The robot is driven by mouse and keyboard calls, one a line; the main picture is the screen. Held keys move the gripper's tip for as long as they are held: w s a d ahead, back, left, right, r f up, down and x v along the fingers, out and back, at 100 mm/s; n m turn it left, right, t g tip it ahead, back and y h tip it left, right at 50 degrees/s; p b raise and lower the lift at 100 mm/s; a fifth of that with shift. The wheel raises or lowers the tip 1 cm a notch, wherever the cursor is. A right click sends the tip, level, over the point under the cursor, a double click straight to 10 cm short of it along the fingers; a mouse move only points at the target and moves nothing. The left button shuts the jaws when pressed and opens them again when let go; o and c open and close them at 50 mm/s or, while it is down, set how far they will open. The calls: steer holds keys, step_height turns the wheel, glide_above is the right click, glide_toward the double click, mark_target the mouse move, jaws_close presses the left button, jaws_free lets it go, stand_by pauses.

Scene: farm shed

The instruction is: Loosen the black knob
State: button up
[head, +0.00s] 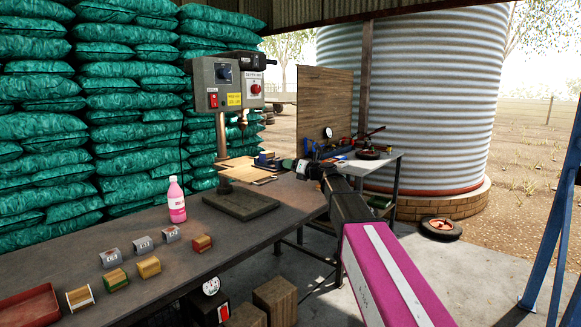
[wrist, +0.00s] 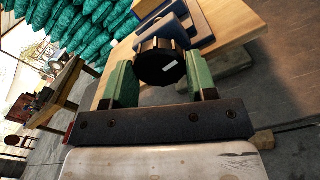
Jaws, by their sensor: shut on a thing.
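The black knob (wrist: 160,64) is round with a ribbed rim and a small white mark on its face. In the wrist view it sits between the two green fingers of my gripper (wrist: 161,76), which is shut on it. Behind the knob is a dark blue clamp (wrist: 193,24) on a light wooden board (wrist: 232,24). In the head view my gripper (head: 290,164) reaches the right side of the drill press's wooden table (head: 240,166), beside the blue clamp (head: 266,157). The knob is hidden there by my gripper.
The drill press (head: 229,84) stands on the workbench (head: 150,248). A pink bottle (head: 176,201), several small boxes (head: 148,266) and a red tray (head: 30,305) are on the bench. Stacked green sacks (head: 120,95) rise behind. Another table (head: 385,163) with tools is beyond my arm.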

steer(key=n, duration=2.9)
steer(key=o, duration=1)
